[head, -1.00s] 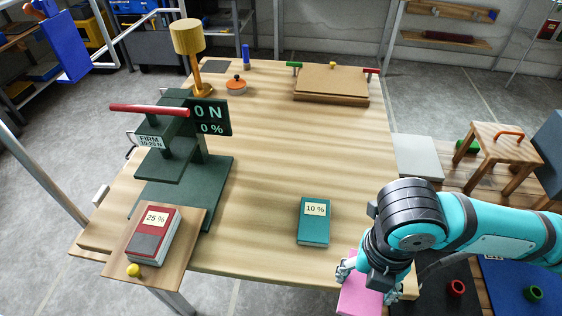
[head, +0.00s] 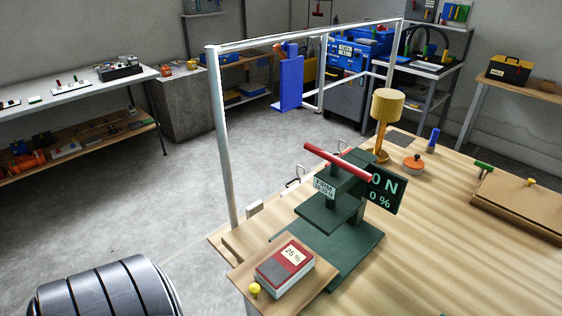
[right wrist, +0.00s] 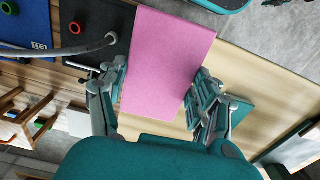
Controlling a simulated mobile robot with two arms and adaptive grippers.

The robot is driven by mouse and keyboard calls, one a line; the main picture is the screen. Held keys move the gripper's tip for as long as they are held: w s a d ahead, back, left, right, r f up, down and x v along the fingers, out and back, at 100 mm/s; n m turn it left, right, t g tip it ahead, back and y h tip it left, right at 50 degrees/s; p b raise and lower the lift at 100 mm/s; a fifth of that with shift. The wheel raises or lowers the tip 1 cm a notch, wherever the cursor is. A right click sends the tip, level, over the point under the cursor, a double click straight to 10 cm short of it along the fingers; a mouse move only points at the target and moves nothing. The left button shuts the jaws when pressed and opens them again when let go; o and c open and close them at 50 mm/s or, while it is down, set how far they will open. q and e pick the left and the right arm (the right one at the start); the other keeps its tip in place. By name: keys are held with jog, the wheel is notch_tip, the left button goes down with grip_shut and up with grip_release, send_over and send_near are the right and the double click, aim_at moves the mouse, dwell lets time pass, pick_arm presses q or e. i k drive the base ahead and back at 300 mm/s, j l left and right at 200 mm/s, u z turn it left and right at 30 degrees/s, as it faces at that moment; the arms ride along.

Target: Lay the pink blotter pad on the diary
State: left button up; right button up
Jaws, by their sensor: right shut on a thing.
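The pink blotter pad (right wrist: 168,55) is gripped edge to edge by my right gripper (right wrist: 160,80), with one finger on each side. Whether the pad is clear of the table cannot be told from this view. A red and grey book marked 25 % (head: 285,266) lies on a wooden board at the table's near left corner in the head view. A teal block (right wrist: 240,110), which looks like the teal book, is partly hidden behind a finger of my right gripper. The head view shows neither gripper.
A dark green press (head: 345,235) with a red handle stands behind the red book. A yellow lamp (head: 387,105), an orange-topped stamp (head: 413,163) and a brown board (head: 520,205) are farther back. The table (head: 440,265) is bare at its middle.

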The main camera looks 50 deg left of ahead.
aim_at(286, 262)
jog(key=u, duration=0.45)
jog(key=k+u, duration=0.1)
jog(key=u, duration=0.75)
jog(key=k+j+u, duration=0.1)
jog(key=u, duration=0.35)
